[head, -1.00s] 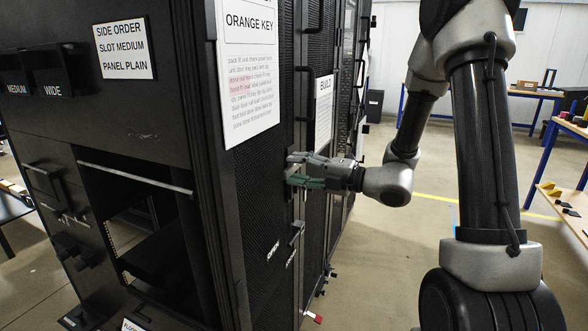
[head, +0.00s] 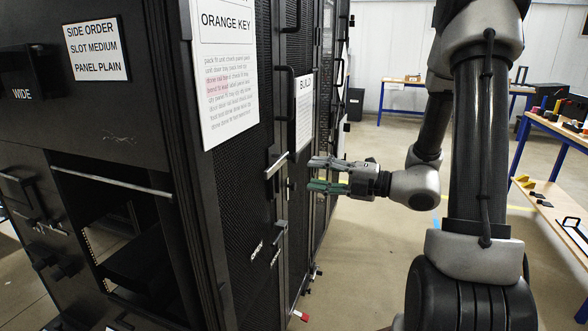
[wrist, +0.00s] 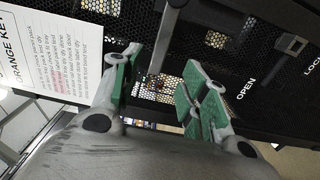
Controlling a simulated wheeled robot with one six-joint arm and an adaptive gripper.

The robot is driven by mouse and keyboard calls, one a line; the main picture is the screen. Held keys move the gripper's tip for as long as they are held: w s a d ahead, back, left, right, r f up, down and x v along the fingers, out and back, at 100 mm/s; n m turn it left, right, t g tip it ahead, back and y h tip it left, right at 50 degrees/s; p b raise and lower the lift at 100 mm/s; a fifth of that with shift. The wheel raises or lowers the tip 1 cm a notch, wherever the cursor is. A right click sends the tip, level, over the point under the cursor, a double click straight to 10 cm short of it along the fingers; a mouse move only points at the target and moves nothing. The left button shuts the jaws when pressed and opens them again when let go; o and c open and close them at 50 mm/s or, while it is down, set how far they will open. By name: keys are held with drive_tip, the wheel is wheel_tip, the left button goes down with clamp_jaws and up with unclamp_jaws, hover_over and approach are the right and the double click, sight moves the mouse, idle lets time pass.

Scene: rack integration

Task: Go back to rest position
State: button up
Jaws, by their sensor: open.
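My gripper (head: 325,175) is open and empty, pointing left toward the black mesh doors of the rack (head: 245,190). In the head view it stands just right of the door handles, apart from the rack as far as I can tell. In the wrist view my gripper (wrist: 155,88) shows its green-padded fingers spread, with the mesh door and a dark handle (wrist: 165,45) beyond them. Nothing is between the fingers. My arm rises at the right of the head view.
The rack carries an ORANGE KEY sheet (head: 228,75), a BUILD sheet (head: 305,110) and a SIDE ORDER label (head: 96,48). A lever handle (head: 276,165) sticks out from the door. Blue-legged tables with items (head: 560,125) stand at right. Floor between is clear.

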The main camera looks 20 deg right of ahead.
drive_tip(key=s+d+f+n+g+h, duration=0.15)
drive_tip(key=s+f+n+g, duration=0.3)
drive_tip(key=s+n, duration=0.6)
drive_tip(key=s+d+f+n+g+h, duration=0.1)
drive_tip(key=s+f+n+g+h, duration=0.2)
drive_tip(key=s+n+g, duration=0.75)
drive_tip(key=d+r+n+t+h, duration=0.35)
drive_tip(key=d+n+h, duration=0.4)
drive_tip(key=n, duration=0.85)
wheel_tip(320, 180, up, 10)
drive_tip(key=n+t+h, duration=0.2)
drive_tip(key=n+t, duration=0.3)
drive_tip(key=n, duration=0.1)
drive_tip(key=shift+w+d+h, duration=0.2)
drive_tip(key=shift+d+h, duration=0.1)
drive_tip(key=shift+d, duration=0.05)
